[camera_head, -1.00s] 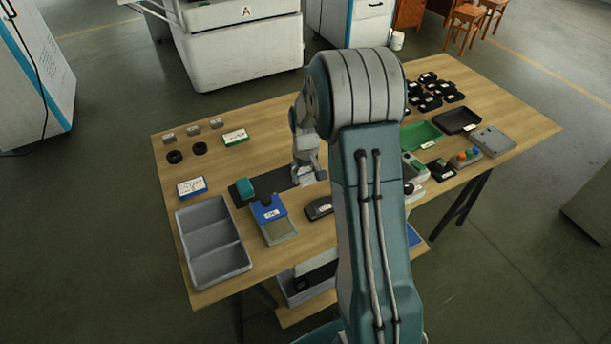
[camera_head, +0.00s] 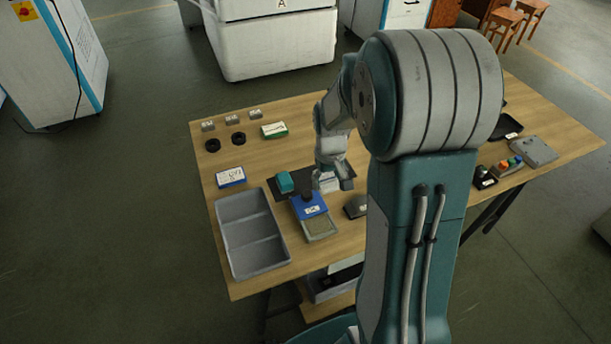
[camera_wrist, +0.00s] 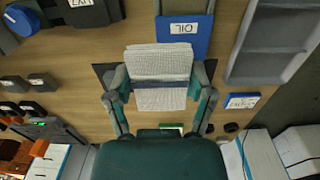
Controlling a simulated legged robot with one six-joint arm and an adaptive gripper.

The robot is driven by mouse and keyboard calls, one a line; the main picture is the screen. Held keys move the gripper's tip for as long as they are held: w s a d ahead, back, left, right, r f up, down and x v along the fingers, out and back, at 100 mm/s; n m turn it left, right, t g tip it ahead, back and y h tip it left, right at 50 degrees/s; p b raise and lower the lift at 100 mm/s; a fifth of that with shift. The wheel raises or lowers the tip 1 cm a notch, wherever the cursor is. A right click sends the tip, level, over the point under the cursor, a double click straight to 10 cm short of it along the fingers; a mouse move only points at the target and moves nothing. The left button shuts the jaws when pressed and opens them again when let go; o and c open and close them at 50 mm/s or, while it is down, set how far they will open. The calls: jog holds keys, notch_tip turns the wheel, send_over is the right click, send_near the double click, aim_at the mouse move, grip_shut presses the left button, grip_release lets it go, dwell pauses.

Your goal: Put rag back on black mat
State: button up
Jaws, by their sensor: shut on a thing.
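The rag (camera_wrist: 161,77) is a white folded cloth with a dark blue band across it. My gripper (camera_wrist: 160,88) is shut on it, one finger at each side. In the head view my gripper (camera_head: 331,184) hangs over the black mat (camera_head: 312,173), with the pale rag (camera_head: 327,186) partly hidden below it. In the wrist view only dark corners of the black mat (camera_wrist: 210,67) show beside the rag. I cannot tell whether the rag touches the mat.
A dark labelled block (camera_head: 355,207) is at right. My arm hides much of the table's right side.

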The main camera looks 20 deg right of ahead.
jog(key=w+f, duration=0.3)
jog(key=w, duration=0.1)
jog(key=w+d+f, duration=0.1)
jog(key=w+f, duration=0.2)
jog(key=w, duration=0.1)
jog(key=w+f, duration=0.2)
jog(key=w, duration=0.2)
jog(key=shift+d+f, duration=0.35)
jog(key=shift+f, duration=0.05)
jog(key=shift+w+d+f, duration=0.4)
jog(key=shift+d, duration=0.05)
notch_tip(320, 180, down, 3)
jog(key=shift+r, duration=0.2)
jog(key=shift+a+f, duration=0.15)
jog(key=shift+f, duration=0.15)
jog(key=shift+a, duration=0.25)
jog(key=o, duration=1)
jog(key=shift+d+f, duration=0.1)
jog(key=shift+o, duration=1.1)
jog(key=shift+d, duration=0.2)
